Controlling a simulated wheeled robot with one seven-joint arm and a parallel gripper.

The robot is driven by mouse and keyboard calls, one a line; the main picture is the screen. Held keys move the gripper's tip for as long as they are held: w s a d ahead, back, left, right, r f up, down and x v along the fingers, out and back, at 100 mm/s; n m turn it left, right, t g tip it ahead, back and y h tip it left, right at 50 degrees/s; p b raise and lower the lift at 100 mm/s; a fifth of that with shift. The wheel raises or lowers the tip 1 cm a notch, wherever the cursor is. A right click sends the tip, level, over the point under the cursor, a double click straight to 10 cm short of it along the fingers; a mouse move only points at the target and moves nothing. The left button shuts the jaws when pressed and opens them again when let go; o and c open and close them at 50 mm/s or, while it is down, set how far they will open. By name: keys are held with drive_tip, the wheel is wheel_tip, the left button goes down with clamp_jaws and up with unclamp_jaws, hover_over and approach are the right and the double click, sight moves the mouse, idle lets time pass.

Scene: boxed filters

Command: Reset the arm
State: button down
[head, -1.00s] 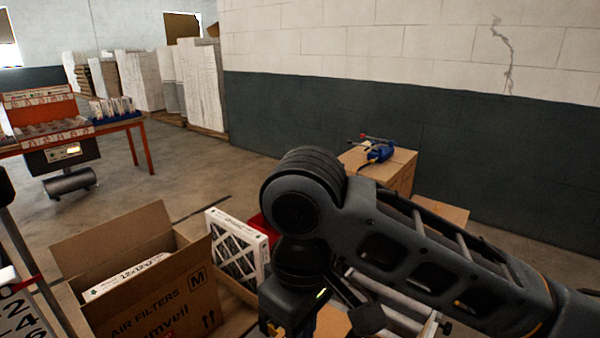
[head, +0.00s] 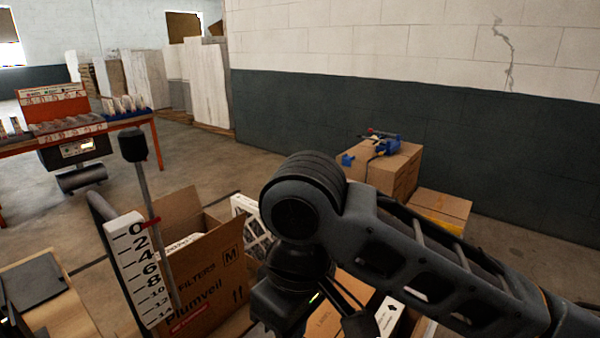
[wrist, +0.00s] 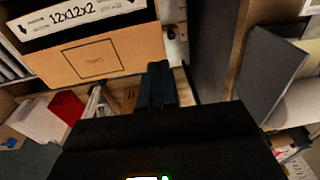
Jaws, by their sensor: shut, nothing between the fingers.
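My arm reaches across the lower right of the head view and bends down at the elbow. The wrist end of my arm shows at the bottom of the head view, with the fingers out of sight there. In the wrist view my gripper (wrist: 158,85) has its dark fingers together, with nothing between them. It hangs beside an open cardboard box (wrist: 95,65) that holds a white filter marked 12x12x2 (wrist: 85,18). The same box, marked Filters (head: 212,275), stands left of my arm in the head view.
A white number scale (head: 140,268) and a black-topped post (head: 133,147) stand left of the box. A framed filter (head: 250,225) is behind it. Cartons with a blue tool (head: 382,145) stand by the wall. An orange table (head: 70,130) is at the far left. Open floor lies between.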

drive_tip(key=s+a+m+t+y, duration=0.2)
drive_tip(key=s+a+m+y, duration=0.15)
drive_tip(key=a+y, duration=0.75)
drive_tip(key=s+d+f+m+t+h, duration=0.35)
drive_tip(key=s+d+m+t, duration=0.2)
drive_tip(key=d, duration=0.25)
drive_tip(key=s+d+f+m+t+h, duration=0.3)
drive_tip(key=s+d+f+m+t, duration=0.25)
drive_tip(key=d, duration=0.35)
drive_tip(key=s+d+r+n+h, duration=0.2)
drive_tip(key=s+d, duration=0.6)
drive_tip(key=s+d+r+n+t+h, duration=0.1)
drive_tip(key=s+d+r+n+h, duration=0.1)
drive_tip(key=s+d, duration=0.6)
drive_tip(key=shift+s+d+r+t+h, duration=0.15)
drive_tip(key=shift+s+d+t+h, duration=0.2)
drive_tip(key=shift+s+h, duration=0.35)
drive_tip(key=shift+w, duration=0.2)
